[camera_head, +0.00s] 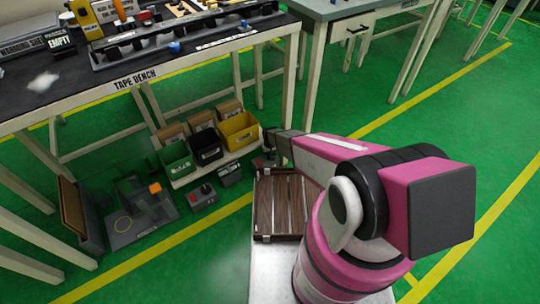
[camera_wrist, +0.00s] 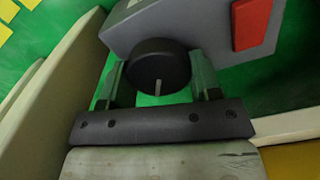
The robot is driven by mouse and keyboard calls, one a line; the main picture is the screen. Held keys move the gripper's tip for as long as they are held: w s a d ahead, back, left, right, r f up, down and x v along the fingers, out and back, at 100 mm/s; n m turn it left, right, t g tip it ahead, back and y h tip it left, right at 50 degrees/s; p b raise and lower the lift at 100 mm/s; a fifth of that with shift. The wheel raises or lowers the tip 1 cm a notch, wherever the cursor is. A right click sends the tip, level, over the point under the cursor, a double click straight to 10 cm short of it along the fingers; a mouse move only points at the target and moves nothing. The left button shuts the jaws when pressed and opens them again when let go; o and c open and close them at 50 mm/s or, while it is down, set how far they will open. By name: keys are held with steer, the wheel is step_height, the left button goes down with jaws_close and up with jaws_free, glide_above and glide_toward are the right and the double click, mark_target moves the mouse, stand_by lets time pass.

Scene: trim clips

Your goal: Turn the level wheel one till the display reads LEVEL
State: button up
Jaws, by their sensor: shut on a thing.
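A black round wheel (camera_wrist: 157,65) with a short pale mark on its edge stands out from a grey housing (camera_wrist: 205,28) in the wrist view. I take it for the level wheel. A red block (camera_wrist: 252,24) sits on the same housing, right of the wheel. My gripper (camera_wrist: 159,77) has one finger on each side of the wheel and is shut on it. In the head view my gripper (camera_head: 276,143) is low beside the bins, and the wheel cannot be made out there. No display reading can be seen in either view.
Green (camera_head: 176,163), black (camera_head: 207,147) and yellow (camera_head: 240,132) bins stand on a low shelf under the tape bench (camera_head: 190,60). A grey box with a red knob (camera_head: 203,198) is left. Green floor is clear at right.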

steer(key=shift+m, duration=0.9)
steer(key=o, duration=0.9)
step_height(320, 180, up, 11)
steer(key=shift+f, duration=0.1)
steer(key=shift+s, duration=0.1)
